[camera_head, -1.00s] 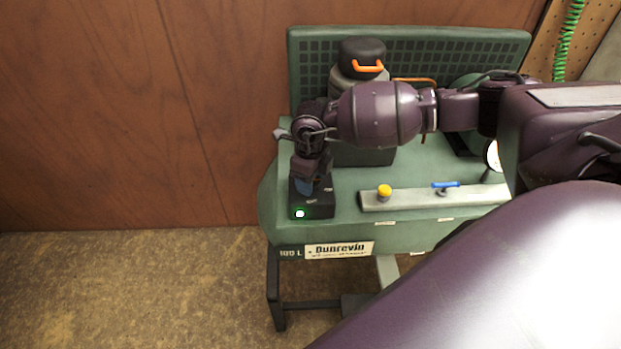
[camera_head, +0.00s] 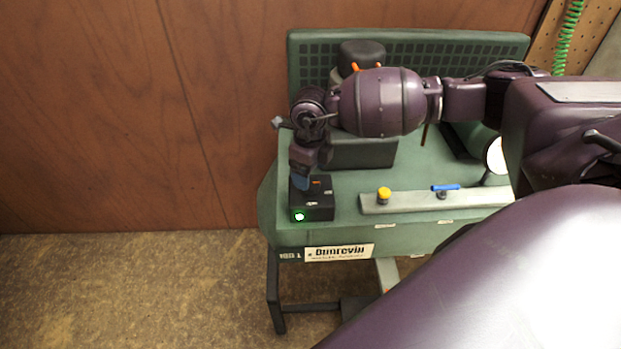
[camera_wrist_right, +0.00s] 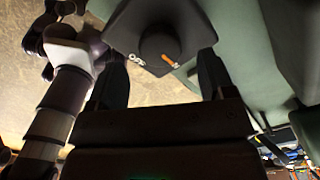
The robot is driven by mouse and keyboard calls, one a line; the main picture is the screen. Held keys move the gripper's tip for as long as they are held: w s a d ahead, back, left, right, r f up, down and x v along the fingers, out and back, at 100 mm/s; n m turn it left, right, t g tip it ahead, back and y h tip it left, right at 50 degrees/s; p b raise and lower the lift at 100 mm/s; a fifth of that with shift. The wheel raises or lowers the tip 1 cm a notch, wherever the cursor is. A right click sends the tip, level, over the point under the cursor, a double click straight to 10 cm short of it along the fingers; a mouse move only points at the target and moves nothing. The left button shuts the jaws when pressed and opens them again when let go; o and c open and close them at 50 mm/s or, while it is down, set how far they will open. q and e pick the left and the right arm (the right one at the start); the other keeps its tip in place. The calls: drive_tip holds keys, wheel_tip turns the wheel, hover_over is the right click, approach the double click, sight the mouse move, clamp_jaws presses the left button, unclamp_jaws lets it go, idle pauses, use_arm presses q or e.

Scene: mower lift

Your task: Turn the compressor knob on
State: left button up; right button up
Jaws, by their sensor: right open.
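The compressor (camera_head: 420,233) is green and stands against the wooden wall. A black switch box (camera_head: 322,213) sits at its left front corner, with a lit green-white lamp (camera_head: 299,216) on its front. In the right wrist view, the round black knob (camera_wrist_right: 158,42) is on the box (camera_wrist_right: 190,22). Its orange mark (camera_wrist_right: 170,62) points away from the "OFF" label (camera_wrist_right: 137,60). My right gripper (camera_head: 303,184) is over the box and partly hides the knob. Its fingers (camera_wrist_right: 161,80) are apart in the wrist view, with nothing held. My left gripper is not seen.
A yellow button (camera_head: 384,193) and a blue lever (camera_head: 446,187) sit on a strip right of the box. A dark-capped cylinder (camera_head: 361,54) stands behind my right arm, and a gauge (camera_head: 496,155) is farther right. The floor at left is clear.

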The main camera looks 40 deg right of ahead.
wheel_tip(320, 180, up, 7)
idle(0.3)
idle(0.5)
